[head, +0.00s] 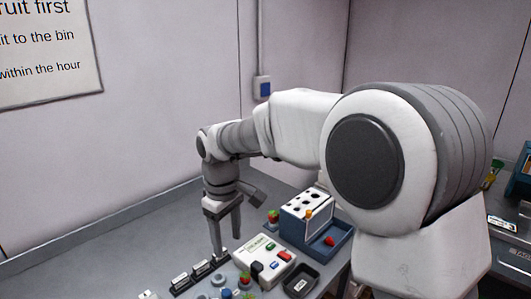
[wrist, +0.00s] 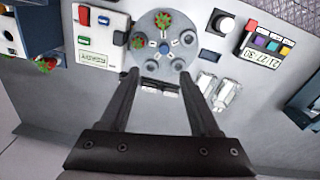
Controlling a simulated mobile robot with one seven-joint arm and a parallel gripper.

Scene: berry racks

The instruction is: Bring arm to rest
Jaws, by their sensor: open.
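My arm reaches out over the grey bench, and my gripper (head: 227,243) points down above it in the head view. The wrist view shows my gripper (wrist: 159,82) with its two dark fingers well apart and nothing between them. Past the fingertips in the wrist view is a round grey carousel (wrist: 164,62) with cups, a blue centre and red-and-green berries. I cannot tell the exact height of the fingertips above the bench.
A white box with coloured buttons (head: 284,268) stands right of the gripper, near a blue rack with a white holed top (head: 292,222) and a black tray (head: 312,280). A dark labelled strip (head: 183,283) lies close to the fingers. Bare bench (head: 130,246) extends to the left.

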